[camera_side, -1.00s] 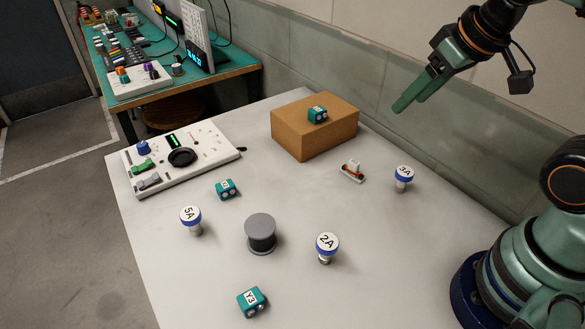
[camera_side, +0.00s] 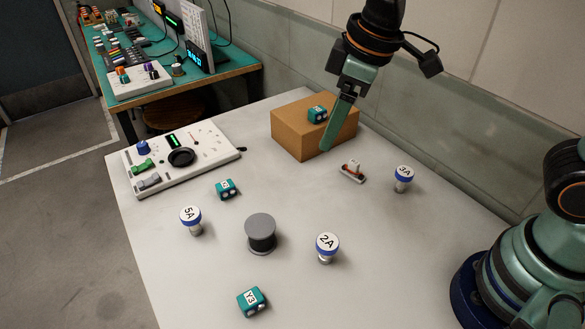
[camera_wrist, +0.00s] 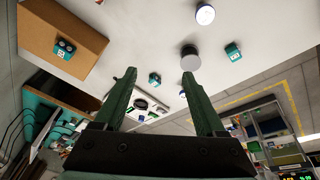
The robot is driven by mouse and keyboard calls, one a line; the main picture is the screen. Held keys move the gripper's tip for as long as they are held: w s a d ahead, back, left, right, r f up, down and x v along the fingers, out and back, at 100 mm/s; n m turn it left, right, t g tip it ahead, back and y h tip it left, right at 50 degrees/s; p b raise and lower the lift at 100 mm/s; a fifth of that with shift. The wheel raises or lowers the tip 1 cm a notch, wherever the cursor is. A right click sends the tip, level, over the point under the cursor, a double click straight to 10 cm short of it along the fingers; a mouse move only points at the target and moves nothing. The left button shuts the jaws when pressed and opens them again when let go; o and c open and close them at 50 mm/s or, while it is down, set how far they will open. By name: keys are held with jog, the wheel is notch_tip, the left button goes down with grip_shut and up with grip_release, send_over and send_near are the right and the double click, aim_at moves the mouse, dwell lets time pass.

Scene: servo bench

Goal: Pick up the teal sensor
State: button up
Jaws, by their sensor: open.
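Three teal sensors show. One teal sensor (camera_side: 317,114) sits on top of the brown box (camera_side: 312,137); it also shows at upper left in the wrist view (camera_wrist: 65,47). Another (camera_side: 225,189) lies on the table beside the control panel, and a third, marked Y3 (camera_side: 252,301), lies near the table's front. In the wrist view two sensors on the table show, one between the fingers (camera_wrist: 155,79) and one further right (camera_wrist: 233,51). My gripper (camera_side: 328,146) is open and empty, its fingers overlapping the box's right side in the side view. It also shows in the wrist view (camera_wrist: 159,74).
A grey spool (camera_side: 261,234) and blue-and-white knobs marked 5A (camera_side: 191,217), 2A (camera_side: 327,245) and 3A (camera_side: 403,176) stand on the table. A small white-and-orange part (camera_side: 352,171) lies right of the box. The control panel (camera_side: 180,157) is at the left. A wall runs behind.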

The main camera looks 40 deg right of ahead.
jog(key=s+a+f+n+g, duration=0.1)
jog(key=a+f+n, duration=0.15)
jog(key=a, duration=0.35)
jog(key=s+a+f+n+g, duration=0.1)
jog(key=a+f+n, duration=0.15)
jog(key=a, duration=0.35)
jog(key=n+g+h, duration=0.1)
jog(key=n, duration=0.4)
send_over(250, 298)
jog(key=f, duration=1.1)
jog(key=shift+s+f, duration=0.25)
jog(key=shift+w+f, duration=0.15)
jog(key=shift+f, duration=1.4)
jog(key=shift+w+f, duration=0.1)
jog(key=shift+f, duration=1.4)
grip_shut()
